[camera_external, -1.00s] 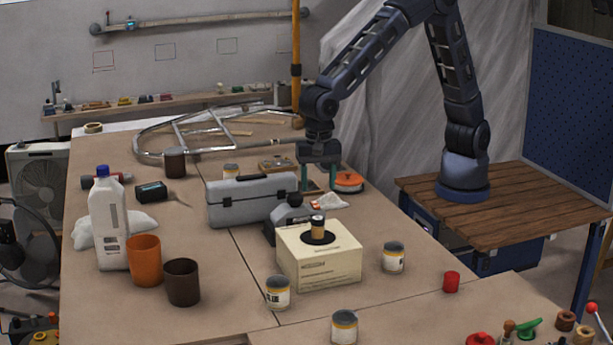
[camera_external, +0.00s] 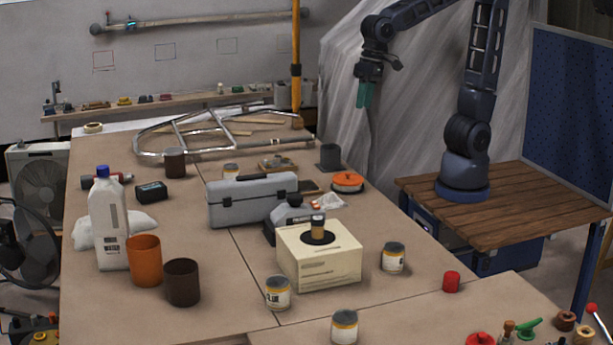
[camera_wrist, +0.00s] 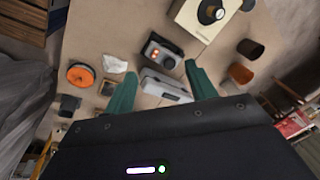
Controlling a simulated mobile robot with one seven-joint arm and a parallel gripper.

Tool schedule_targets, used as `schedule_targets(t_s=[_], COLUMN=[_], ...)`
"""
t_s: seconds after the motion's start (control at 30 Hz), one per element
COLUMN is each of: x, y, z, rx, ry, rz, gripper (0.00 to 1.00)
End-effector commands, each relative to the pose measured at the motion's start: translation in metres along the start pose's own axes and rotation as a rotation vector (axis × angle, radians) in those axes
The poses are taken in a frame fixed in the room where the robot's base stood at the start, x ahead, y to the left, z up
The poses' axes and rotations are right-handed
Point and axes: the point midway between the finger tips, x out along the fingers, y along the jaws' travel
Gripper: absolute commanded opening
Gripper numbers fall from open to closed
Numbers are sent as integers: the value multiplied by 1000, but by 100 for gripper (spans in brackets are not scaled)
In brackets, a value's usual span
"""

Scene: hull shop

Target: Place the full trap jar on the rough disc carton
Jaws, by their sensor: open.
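A cream carton (camera_external: 345,262) with a dark round disc (camera_external: 333,238) on top stands mid-table; it also shows at the top of the wrist view (camera_wrist: 185,14). A small amber jar-like thing (camera_external: 318,226) with a dark top stands upright on the disc. I cannot tell whether it is the full trap jar; no readable label marks one. A dark brown jar (camera_external: 175,163) stands at the back left. My gripper (camera_external: 364,96), with green fingers, is open and empty, high above the table's back right; the fingers also show in the wrist view (camera_wrist: 160,70).
A grey toolbox (camera_external: 252,202) and a dark-and-grey device stand behind the carton. Paint tins (camera_external: 393,257) stand around it. An orange disc (camera_external: 347,181) and a dark grey block (camera_external: 330,157) lie at the back right. A white bottle (camera_external: 108,220) and cups (camera_external: 145,262) occupy the left.

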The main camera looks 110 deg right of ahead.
Motion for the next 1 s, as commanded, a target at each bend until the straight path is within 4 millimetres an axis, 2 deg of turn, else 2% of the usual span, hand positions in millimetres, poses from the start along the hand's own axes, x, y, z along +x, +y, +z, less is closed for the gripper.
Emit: schedule_targets(t_s=[0.03,0.3,0.6,0.8,1.0], x=[-9,-35,-44,-43,-42], y=[14,81,144,165,169], z=[5,35,72,86,88], rx=[-47,-340,-646,-759,-784], ry=[13,81,165,195,200], rz=[-11,-38,-29,-16,-13], gripper=[56,56,56,56,56])
